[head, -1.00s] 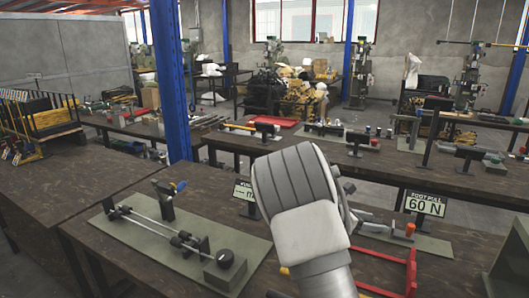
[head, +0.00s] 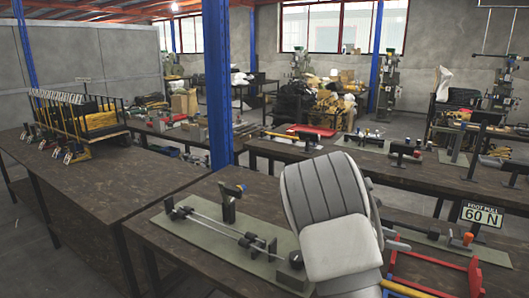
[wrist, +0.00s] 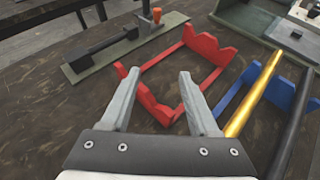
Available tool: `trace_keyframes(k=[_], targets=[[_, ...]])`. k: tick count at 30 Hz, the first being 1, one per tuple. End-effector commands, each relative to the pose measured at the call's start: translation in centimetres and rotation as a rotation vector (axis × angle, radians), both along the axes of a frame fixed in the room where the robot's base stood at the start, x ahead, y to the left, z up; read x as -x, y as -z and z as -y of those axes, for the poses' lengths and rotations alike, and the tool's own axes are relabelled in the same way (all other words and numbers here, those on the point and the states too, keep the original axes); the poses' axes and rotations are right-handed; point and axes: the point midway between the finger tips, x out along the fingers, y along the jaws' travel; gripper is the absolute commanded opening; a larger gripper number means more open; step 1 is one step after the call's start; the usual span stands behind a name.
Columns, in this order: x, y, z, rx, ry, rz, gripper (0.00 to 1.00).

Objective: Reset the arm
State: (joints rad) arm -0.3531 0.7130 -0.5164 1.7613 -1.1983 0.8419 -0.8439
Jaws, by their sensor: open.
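My gripper (wrist: 160,105) shows in the wrist view with its two grey fingers apart and nothing between them. It is above the dark workbench, over a red stand (wrist: 200,42) with notched ends. The red stand also shows at the lower right of the head view (head: 474,277).
A blue stand (wrist: 290,95) with a yellow bar (wrist: 250,98) and a dark bar lies right of the red stand. A green-grey plate with a linkage (head: 190,235) lies left of my arm. A "FOOT PULL 60 N" sign (head: 481,215) stands at right. A blue post (head: 216,90) rises behind.

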Motion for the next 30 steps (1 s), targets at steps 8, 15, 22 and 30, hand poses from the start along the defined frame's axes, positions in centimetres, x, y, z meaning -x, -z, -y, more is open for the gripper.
trace_keyframes(k=[8,15,22,30], targets=[[5.9,-4.9,-1.5,-0.295,0.241,0.273,0.61],[11.6,-8.8,-4.7,-0.572,0.475,0.513,0.61],[16.8,-12.6,-8.7,-0.818,0.691,0.713,0.61],[23.0,-16.7,-13.9,-1.081,0.932,0.905,0.61]])
